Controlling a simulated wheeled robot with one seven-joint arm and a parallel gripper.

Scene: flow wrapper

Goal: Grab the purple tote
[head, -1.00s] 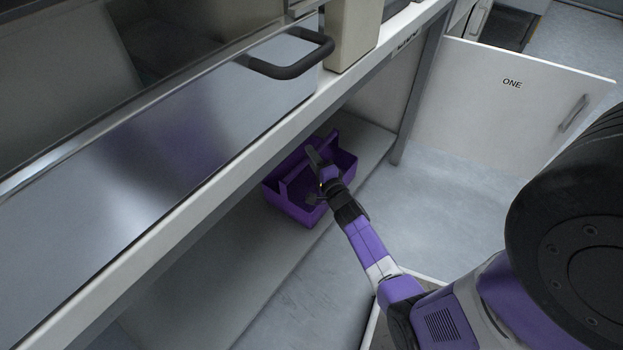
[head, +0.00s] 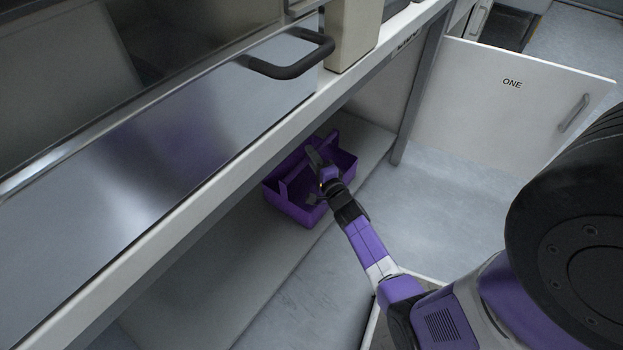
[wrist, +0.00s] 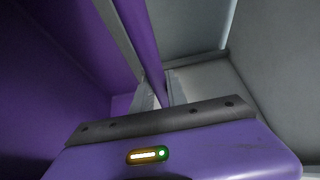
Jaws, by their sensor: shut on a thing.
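The purple tote (head: 292,205) is an open box with a raised handle bar along its middle. It sits on the low shelf under the counter in the head view. My gripper (head: 314,168) reaches in over the tote from the front right and is shut on its handle. In the wrist view the purple handle (wrist: 147,50) runs down between the two fingers of my gripper (wrist: 160,100). The tote's purple wall (wrist: 60,80) fills the left of that view. The part of the handle between the fingers is mostly hidden.
The counter edge (head: 215,185) overhangs the shelf (head: 205,290) above and to the left of the tote. A metal leg (head: 412,105) stands behind right. An open white door marked ONE (head: 500,100) is at the right. Grey floor (head: 440,200) lies clear before it.

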